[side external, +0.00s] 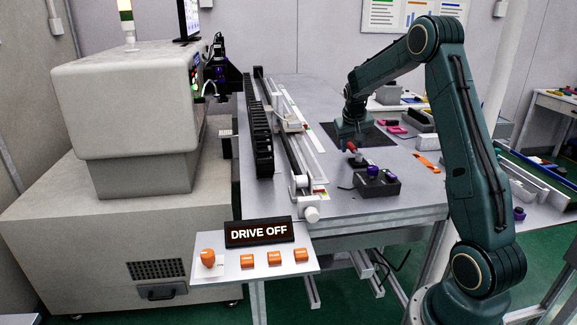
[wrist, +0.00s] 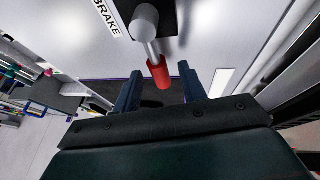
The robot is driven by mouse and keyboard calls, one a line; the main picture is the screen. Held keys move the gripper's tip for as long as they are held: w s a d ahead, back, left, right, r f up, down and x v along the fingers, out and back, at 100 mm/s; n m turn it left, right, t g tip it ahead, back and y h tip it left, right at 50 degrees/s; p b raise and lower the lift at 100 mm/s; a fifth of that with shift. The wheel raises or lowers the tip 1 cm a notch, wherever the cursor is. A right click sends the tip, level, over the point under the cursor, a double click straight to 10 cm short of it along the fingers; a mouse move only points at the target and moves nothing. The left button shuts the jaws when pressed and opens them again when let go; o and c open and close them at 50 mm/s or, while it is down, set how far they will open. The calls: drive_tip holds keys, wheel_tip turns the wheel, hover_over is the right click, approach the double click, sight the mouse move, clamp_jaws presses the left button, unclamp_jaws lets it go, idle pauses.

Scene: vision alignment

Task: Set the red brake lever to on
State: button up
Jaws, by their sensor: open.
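The brake lever shows in the wrist view as a red grip (wrist: 158,73) on a metal rod from a grey round pivot (wrist: 145,20). The pivot sits on a black plate beside a "BRAKE" label (wrist: 106,17). No on or off marking is readable. My gripper (wrist: 160,71) is open, with one blue finger on each side of the red grip's end in this picture; contact cannot be told. In the side external view my gripper (side external: 352,138) points down over the table, and a small red part of the lever (side external: 351,146) shows just below it.
A dark box with purple knobs (side external: 377,181) stands on the table (side external: 410,203) nearer the camera. A long rail (side external: 285,130) runs along the table's left. A "DRIVE OFF" sign (side external: 259,232) stands above an orange-button panel (side external: 225,268). Pink and orange parts lie at the right.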

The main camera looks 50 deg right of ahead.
clamp_jaws()
drive_tip(key=m+g, duration=0.1)
drive_tip(key=m, duration=0.1)
drive_tip(key=s+d+m, duration=0.1)
drive_tip(key=m, duration=0.1)
drive_tip(key=shift+s+g, duration=0.15)
drive_tip(key=shift+g, duration=0.25)
drive_tip(key=m, duration=0.1)
drive_tip(key=s+m+g, duration=0.1)
drive_tip(key=m, duration=0.1)
drive_tip(key=shift+s+d+m+g, duration=0.3)
drive_tip(key=shift+d, duration=0.05)
drive_tip(key=s+m+g, duration=0.1)
drive_tip(key=m, duration=0.1)
drive_tip(key=s+m+g+y, duration=0.1)
drive_tip(key=m, duration=0.2)
drive_tip(key=shift+s+m, duration=0.2)
drive_tip(key=shift+m, duration=0.1)
drive_tip(key=s+m+y, duration=0.1)
drive_tip(key=m, duration=0.1)
drive_tip(key=s+a+m+g, duration=0.1)
drive_tip(key=m, duration=0.1)
drive_tip(key=shift+m+y, duration=0.4)
drive_tip(key=shift+a, duration=0.1)
